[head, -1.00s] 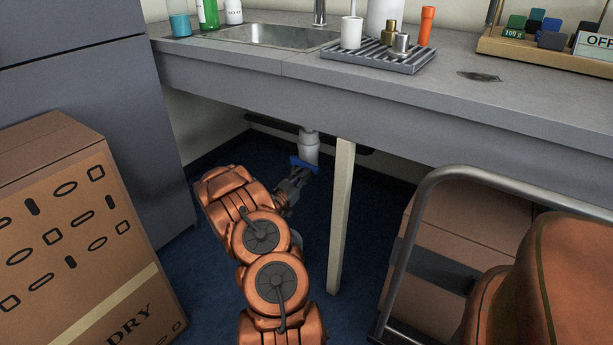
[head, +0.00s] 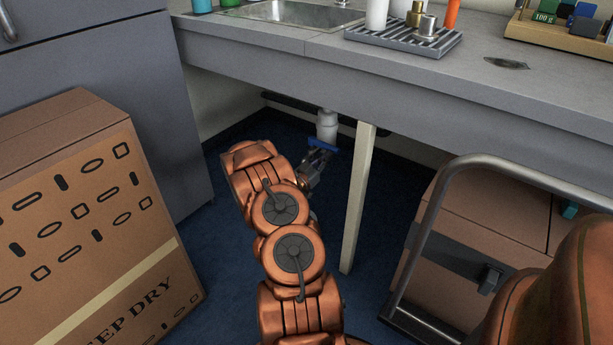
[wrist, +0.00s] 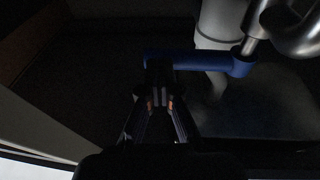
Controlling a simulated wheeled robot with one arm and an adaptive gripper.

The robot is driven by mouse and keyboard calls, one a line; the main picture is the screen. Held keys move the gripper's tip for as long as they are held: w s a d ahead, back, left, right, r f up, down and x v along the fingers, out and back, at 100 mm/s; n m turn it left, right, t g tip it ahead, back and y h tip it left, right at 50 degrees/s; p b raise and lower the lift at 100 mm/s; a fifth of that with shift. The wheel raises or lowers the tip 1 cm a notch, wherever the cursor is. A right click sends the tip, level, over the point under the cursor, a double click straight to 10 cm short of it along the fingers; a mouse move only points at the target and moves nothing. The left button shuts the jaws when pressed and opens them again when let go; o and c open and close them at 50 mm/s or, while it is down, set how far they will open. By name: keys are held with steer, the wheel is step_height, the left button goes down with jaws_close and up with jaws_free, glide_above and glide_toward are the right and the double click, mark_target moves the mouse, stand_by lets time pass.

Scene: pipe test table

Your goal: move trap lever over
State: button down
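The blue trap lever (head: 322,144) is under the sink counter, across the white drain pipe (head: 327,125). In the wrist view the lever (wrist: 210,62) runs nearly level, from its pivot by the pipe at right to its free end at left. The white pipe (wrist: 215,35) stands behind it. My gripper (head: 318,158) is just below the lever in the head view. In the wrist view the fingertips of my gripper (wrist: 159,70) overlap the lever's left end. The fingers come close together there, but darkness hides whether they grip it.
A pale table leg (head: 358,195) stands close to the right of my gripper. A large cardboard box (head: 90,220) and a grey cabinet (head: 100,80) are at left. A metal-railed cart (head: 430,215) with boxes is at right. Blue floor shows between.

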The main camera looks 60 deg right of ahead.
steer(key=p+v, duration=0.2)
steer(key=v, duration=1.1)
steer(key=shift+s+p, duration=0.3)
steer(key=shift+p, duration=0.1)
steer(key=shift+f, duration=0.15)
